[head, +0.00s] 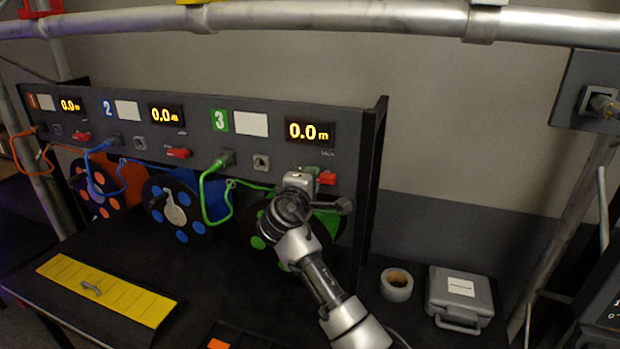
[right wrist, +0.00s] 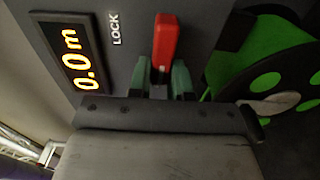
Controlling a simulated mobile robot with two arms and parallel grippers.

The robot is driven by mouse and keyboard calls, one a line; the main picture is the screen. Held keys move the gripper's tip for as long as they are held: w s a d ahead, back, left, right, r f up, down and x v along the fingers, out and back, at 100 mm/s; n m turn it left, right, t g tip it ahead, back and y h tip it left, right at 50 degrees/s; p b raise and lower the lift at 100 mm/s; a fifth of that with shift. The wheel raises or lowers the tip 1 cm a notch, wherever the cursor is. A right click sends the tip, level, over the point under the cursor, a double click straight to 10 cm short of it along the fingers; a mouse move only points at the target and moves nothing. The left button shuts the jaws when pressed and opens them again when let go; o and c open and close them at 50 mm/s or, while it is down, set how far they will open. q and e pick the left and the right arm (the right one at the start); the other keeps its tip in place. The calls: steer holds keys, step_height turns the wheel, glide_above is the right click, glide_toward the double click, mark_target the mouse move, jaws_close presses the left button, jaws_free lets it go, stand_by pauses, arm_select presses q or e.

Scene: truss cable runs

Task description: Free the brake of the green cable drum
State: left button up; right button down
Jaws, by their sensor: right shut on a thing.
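The green cable drum (head: 330,222) sits under panel section 3 in the head view, partly hidden by my right arm. It also shows in the right wrist view (right wrist: 245,62). Its red brake lever (head: 327,179) is on the panel just above the drum, below the 0.0 m display. In the right wrist view the red lever (right wrist: 165,42) lies beside the word LOCK. My right gripper (head: 313,178) is at the lever. In the right wrist view its green fingers (right wrist: 165,75) are shut on the lever's near end. My left gripper is not in view.
Orange (head: 120,185) and blue (head: 180,205) drums stand left, with red levers above them. A green cable (head: 205,190) loops from a socket. A tape roll (head: 396,284) and grey case (head: 458,298) lie right of the panel. A yellow strip (head: 110,290) lies front left.

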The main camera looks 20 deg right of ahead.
steer(key=shift+d+r, duration=0.1)
steer(key=c, duration=1)
jaws_free()
steer(key=shift+w, duration=0.1)
steer(key=shift+c, duration=0.2)
steer(key=b+v, duration=0.4)
steer(key=v, duration=0.6)
steer(key=shift+s+a, duration=0.25)
steer(key=shift+s, duration=0.1)
